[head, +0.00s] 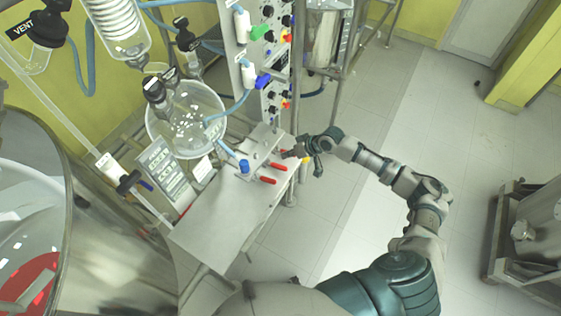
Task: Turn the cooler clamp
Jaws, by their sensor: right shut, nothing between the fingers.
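My right arm comes in from the lower right. Its gripper (291,153) is shut and empty, near the right edge of the grey bench. Red handles (279,166) stick out at this edge, close to the gripper's fingers; at this size I cannot tell whether they touch. Another red handle (268,180) lies a little nearer to me. A glass coil cooler (115,18) hangs at the top left above a round glass vessel (186,120). I cannot tell for sure which part is the cooler clamp. My left gripper is not in view.
The grey bench (215,225) has a bare front part. A panel with coloured knobs (270,60) stands behind the gripper. A large shiny vessel (110,240) fills the lower left. A metal cart (520,245) stands at the right. The floor between is clear.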

